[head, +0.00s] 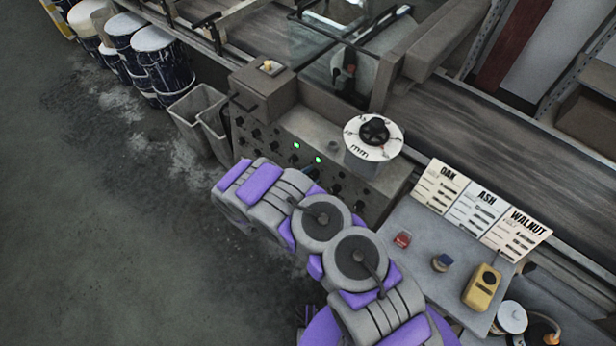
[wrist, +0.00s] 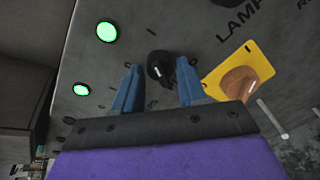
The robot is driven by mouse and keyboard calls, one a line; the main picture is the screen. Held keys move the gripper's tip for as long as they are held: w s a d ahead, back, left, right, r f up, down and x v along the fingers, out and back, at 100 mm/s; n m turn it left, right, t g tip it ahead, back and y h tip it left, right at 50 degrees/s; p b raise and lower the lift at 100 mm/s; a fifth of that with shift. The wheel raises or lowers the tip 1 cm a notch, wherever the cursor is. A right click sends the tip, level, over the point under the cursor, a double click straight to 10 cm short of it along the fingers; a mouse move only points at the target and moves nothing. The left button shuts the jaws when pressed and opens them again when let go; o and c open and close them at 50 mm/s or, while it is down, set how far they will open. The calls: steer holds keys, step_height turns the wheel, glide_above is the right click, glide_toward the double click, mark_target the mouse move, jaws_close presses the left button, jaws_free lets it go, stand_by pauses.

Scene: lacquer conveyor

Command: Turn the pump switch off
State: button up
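In the wrist view, a black rotary switch (wrist: 160,68) stands on the grey control panel (wrist: 205,42). My gripper (wrist: 159,72) has its two blue fingers spread, one on each side of this switch. I see no clear contact. An "I" mark shows above the switch and an "O" mark to its right. No pump label is readable. Two green lamps (wrist: 107,32) glow left of the switch; they also show on the control panel in the head view (head: 296,145). In the head view my arm hides most of the gripper and the switch.
An orange-brown knob on a yellow plate (wrist: 212,82) sits close right of my gripper in the wrist view. In the head view, a round dial (head: 373,138) tops the panel, grey bins (head: 190,105) stand left, and a side table (head: 400,225) holds small items.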

steer(key=shift+d, duration=0.2)
steer(key=c, duration=0.7)
steer(key=shift+n, duration=0.3)
steer(key=n+b, duration=0.1)
steer(key=n, duration=0.1)
steer(key=n+b, duration=0.1)
steer(key=n, duration=0.2)
steer(key=shift+a+f+g+h, duration=0.1)
steer(key=shift+g+h, duration=0.2)
steer(key=shift+h, duration=0.1)
steer(key=n+b, duration=0.1)
steer(key=n, duration=0.4)
steer(key=shift+a+h, duration=0.15)
steer(key=shift+h, duration=0.25)
steer(key=shift+n, duration=0.3)
steer(key=o, duration=1.1)
steer(key=shift+w, duration=0.1)
steer(key=shift+c, duration=0.2)
